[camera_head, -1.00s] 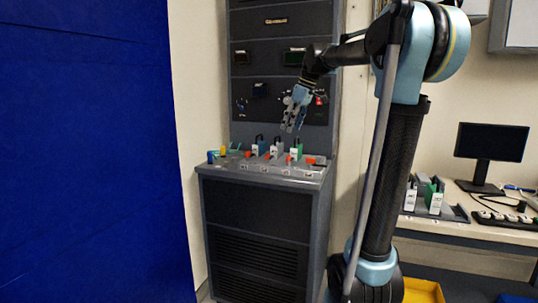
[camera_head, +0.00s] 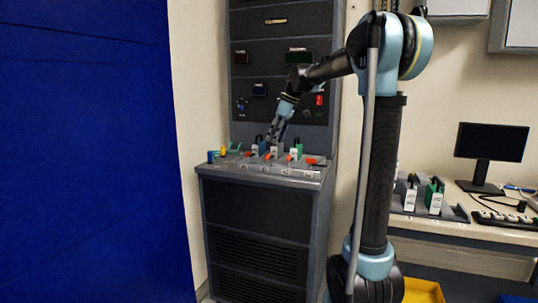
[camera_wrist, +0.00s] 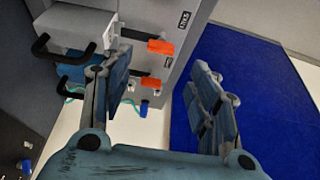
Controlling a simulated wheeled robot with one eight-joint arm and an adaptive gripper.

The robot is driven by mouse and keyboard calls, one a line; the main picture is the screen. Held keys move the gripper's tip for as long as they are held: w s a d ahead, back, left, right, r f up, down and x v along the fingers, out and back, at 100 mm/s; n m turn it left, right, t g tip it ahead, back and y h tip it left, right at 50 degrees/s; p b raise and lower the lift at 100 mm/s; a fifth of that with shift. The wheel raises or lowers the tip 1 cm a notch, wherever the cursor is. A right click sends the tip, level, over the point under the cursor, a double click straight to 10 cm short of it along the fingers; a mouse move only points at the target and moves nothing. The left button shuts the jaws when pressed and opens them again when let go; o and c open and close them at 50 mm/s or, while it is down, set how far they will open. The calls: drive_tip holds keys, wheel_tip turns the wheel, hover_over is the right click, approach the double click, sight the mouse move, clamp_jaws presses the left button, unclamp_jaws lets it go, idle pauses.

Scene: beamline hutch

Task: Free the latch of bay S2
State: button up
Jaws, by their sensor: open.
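My gripper (camera_head: 273,134) is open and empty, pointing down over the row of bays on the grey console (camera_head: 265,177). In the wrist view its fingers (camera_wrist: 162,64) are spread apart. An orange latch (camera_wrist: 160,47) and a second orange latch (camera_wrist: 151,82) show near the left finger, which partly hides the area beside them. I cannot tell whether a finger touches either. Several orange latches sit along the console, such as one at the right end (camera_head: 311,160). Bay labels (camera_wrist: 184,20) are too small to read surely, so I cannot tell which bay is S2.
Modules with black handles (camera_wrist: 52,46) stand behind the latches, close to my left finger. A tall instrument rack (camera_head: 280,60) rises behind the console. A blue panel (camera_head: 90,150) fills the left. A bench (camera_head: 430,226) with a monitor (camera_head: 491,142) is at right.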

sight(268, 154)
drive_tip(key=x, duration=0.8)
drive_tip(key=shift+f, duration=0.1)
drive_tip(key=c, duration=1.1)
